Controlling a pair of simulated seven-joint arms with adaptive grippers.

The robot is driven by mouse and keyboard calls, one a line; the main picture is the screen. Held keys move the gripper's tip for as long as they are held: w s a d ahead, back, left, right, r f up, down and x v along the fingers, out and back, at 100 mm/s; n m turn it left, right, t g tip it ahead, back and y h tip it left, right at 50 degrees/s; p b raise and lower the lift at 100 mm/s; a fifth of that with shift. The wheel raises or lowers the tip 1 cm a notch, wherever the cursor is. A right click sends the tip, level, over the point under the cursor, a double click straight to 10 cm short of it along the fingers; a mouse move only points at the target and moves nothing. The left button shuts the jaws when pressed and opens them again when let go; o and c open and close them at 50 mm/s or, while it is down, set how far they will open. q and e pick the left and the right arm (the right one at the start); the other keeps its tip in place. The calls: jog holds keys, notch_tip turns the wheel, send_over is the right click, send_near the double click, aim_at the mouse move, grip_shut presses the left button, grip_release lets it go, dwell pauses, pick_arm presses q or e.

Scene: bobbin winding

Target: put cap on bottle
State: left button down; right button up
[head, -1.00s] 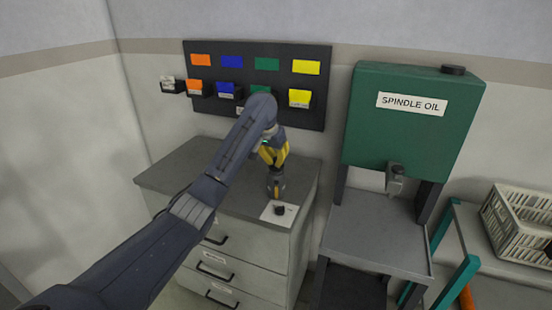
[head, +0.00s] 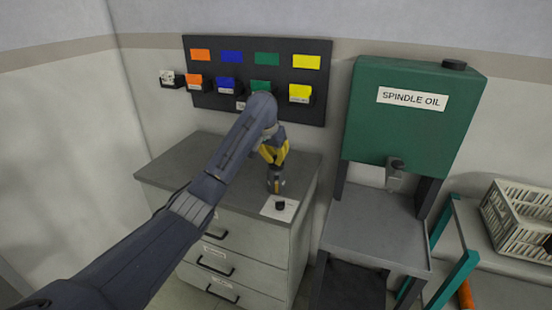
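A small black round piece, which looks like the cap (head: 280,205), sits on a white card (head: 270,210) near the front right corner of the grey cabinet top. My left gripper (head: 276,190) points down just behind and above the cap, and looks apart from it. Its fingers are too small and dark to tell whether they are open or shut. I cannot make out a bottle in this view. My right gripper is not in view.
The grey drawer cabinet (head: 180,173) has a mostly clear top. A dark wall board (head: 215,70) behind carries coloured bins. Right of it, a green spindle oil tank (head: 400,135) stands over a grey shelf (head: 375,230). A cream crate (head: 515,225) is at far right.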

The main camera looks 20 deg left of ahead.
pick_arm(q)
jog(key=c, duration=1.5)
grip_release()
jog(key=shift+o, duration=0.2)
jog(key=shift+r, duration=0.15)
jog(key=v, duration=1.1)
jog(key=shift+s+r, duration=0.2)
jog(key=shift+r, duration=0.1)
